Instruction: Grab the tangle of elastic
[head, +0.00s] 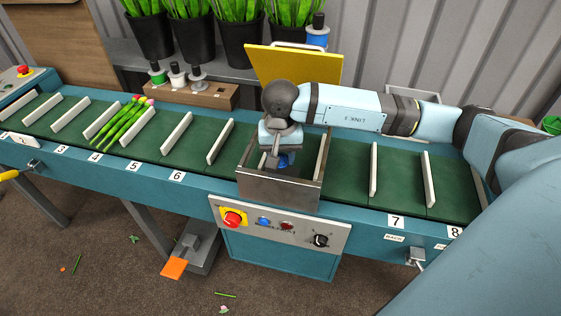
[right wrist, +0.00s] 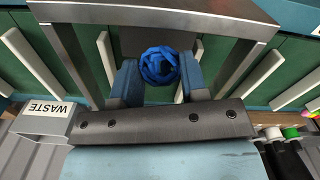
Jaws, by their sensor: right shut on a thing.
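The tangle of elastic is a blue balled-up bundle (right wrist: 160,66) between the two fingers of my right gripper (right wrist: 158,75) in the right wrist view. The right gripper is shut on it. In the head view, my right gripper (head: 279,150) points down inside the metal frame of the machine on the conveyor. A bit of the blue tangle (head: 286,160) shows below it there. My left gripper is not in view.
The metal frame (head: 279,190) surrounds the gripper, with a raised yellow lid (head: 295,68) behind. White dividers stand along the green belt (head: 190,150). Tulips (head: 122,121) lie on the belt's left part. A waste bin (right wrist: 42,122) shows in the right wrist view.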

